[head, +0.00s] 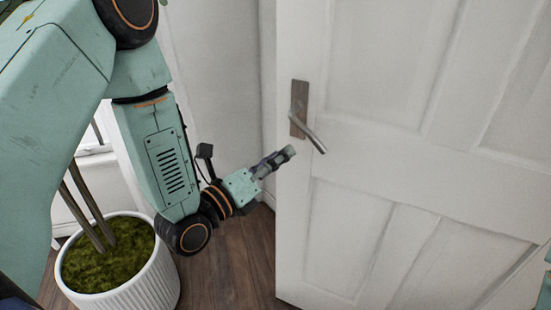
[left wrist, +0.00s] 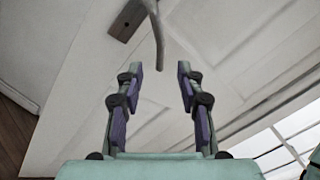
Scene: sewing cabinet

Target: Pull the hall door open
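The white panelled hall door (head: 365,155) fills the right half of the head view. Its metal lever handle (head: 309,131) sits on a brown backplate near the door's left edge and slopes down to the right. My left gripper (head: 289,153) is just below and left of the handle, apart from it. In the left wrist view my left gripper (left wrist: 158,72) is open and empty, its two fingers spread. The lever (left wrist: 158,40) hangs just beyond the fingertips, roughly in line with the gap. I cannot tell whether the door is latched. My right gripper is not in view.
A white ribbed planter (head: 130,275) with green moss and thin stems stands at lower left, beneath my left arm. Dark wooden floor (head: 232,270) is clear between the planter and the door. A pale wall (head: 215,75) is behind my left arm.

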